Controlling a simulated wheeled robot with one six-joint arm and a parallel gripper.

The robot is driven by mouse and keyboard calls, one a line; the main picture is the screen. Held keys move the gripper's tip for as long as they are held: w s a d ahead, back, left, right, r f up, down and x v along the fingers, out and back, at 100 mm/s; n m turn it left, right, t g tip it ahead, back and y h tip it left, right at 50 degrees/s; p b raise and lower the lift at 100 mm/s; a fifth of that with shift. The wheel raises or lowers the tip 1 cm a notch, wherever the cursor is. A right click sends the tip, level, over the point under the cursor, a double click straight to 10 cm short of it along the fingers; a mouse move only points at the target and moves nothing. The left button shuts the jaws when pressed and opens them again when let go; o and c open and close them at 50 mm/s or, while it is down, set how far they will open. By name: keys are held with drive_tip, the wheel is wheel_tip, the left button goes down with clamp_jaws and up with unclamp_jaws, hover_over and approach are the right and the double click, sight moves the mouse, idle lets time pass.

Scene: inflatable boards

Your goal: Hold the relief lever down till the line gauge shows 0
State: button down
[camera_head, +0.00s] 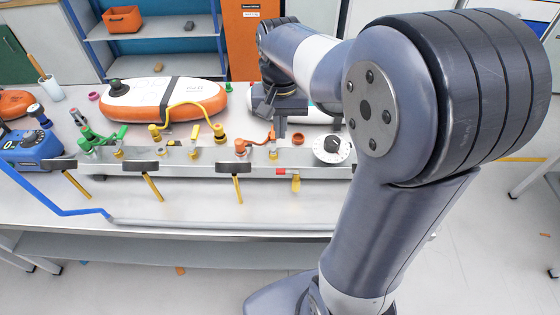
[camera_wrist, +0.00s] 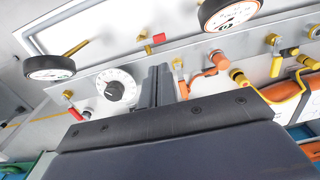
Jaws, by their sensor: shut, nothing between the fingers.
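My gripper (camera_head: 282,132) is shut and empty, fingers pointing down over the back edge of the metal manifold (camera_head: 200,170). In the wrist view its fingers (camera_wrist: 159,72) lie between the white dial and an orange fitting. A small red handle (camera_head: 282,171) with a yellow part is on the manifold's front; it also shows in the wrist view (camera_wrist: 159,38). Another red handle (camera_wrist: 68,94) is past the dial. I cannot tell which is the relief lever. Black-rimmed gauges (camera_wrist: 50,67) (camera_wrist: 228,12) have readings too small to read. The fingers appear apart from both red handles.
The white dial (camera_head: 332,148) with a black knob is right of my gripper. Orange (camera_head: 241,148) and yellow (camera_head: 219,132) fittings with hoses line the manifold. An orange-white board (camera_head: 150,100) lies behind, a blue pump (camera_head: 35,148) at left. My arm hides the bench's right part.

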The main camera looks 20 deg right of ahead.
sight(280, 170)
wheel_tip(280, 170, down, 12)
drive_tip(key=shift+f+p, duration=0.25)
drive_tip(key=shift+p, duration=0.35)
drive_tip(key=shift+w+a+f+b, duration=0.1)
drive_tip(key=shift+a+f+b, duration=0.2)
drive_tip(key=shift+f+b, duration=0.3)
drive_tip(key=shift+w+a+f+b, duration=0.1)
drive_tip(key=shift+a+f+b, duration=0.15)
drive_tip(key=shift+f+b, duration=0.3)
drive_tip(key=shift+s+r, duration=0.1)
drive_tip(key=shift+r, duration=0.2)
drive_tip(key=shift+r+p, duration=0.8)
